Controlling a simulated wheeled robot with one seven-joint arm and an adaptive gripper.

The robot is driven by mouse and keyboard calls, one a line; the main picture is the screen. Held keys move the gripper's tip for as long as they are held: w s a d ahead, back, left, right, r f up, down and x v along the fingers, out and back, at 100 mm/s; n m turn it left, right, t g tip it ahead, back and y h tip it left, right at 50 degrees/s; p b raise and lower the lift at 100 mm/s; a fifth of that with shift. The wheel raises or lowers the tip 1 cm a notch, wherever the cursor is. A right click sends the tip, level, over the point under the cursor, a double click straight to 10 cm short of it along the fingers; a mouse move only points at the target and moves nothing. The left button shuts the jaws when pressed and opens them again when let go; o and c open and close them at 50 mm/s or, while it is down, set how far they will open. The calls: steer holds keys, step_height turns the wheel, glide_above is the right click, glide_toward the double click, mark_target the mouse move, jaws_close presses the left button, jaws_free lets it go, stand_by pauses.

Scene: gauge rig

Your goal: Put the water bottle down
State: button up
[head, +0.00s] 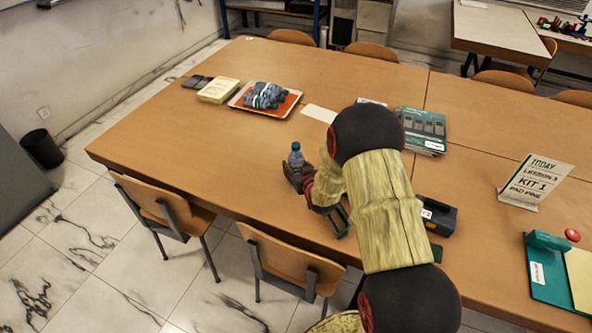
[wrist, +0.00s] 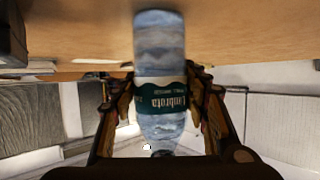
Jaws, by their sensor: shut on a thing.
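The water bottle (wrist: 158,55) is clear with a green and white label, and my gripper (wrist: 160,100) is shut on it around the label in the wrist view. The label lettering appears upside down there. In the head view the bottle's upper part (head: 295,155) shows above my gripper (head: 299,174), near the front edge of the wooden table (head: 240,150). The bottle looks upright. My gripper hides its lower part in the head view, so I cannot tell whether the base touches the table.
A tray with dark rolled items (head: 264,96), a cream block (head: 218,90) and a white card (head: 319,113) lie farther back. Booklets (head: 423,130) and a black box (head: 437,215) are right of my arm. The tabletop left of the bottle is clear. Chairs (head: 165,205) stand along the front edge.

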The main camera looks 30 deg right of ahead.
steer(key=shift+f, duration=0.15)
steer(key=shift+f, duration=0.15)
steer(key=o, duration=1.3)
steer(key=shift+o, duration=0.7)
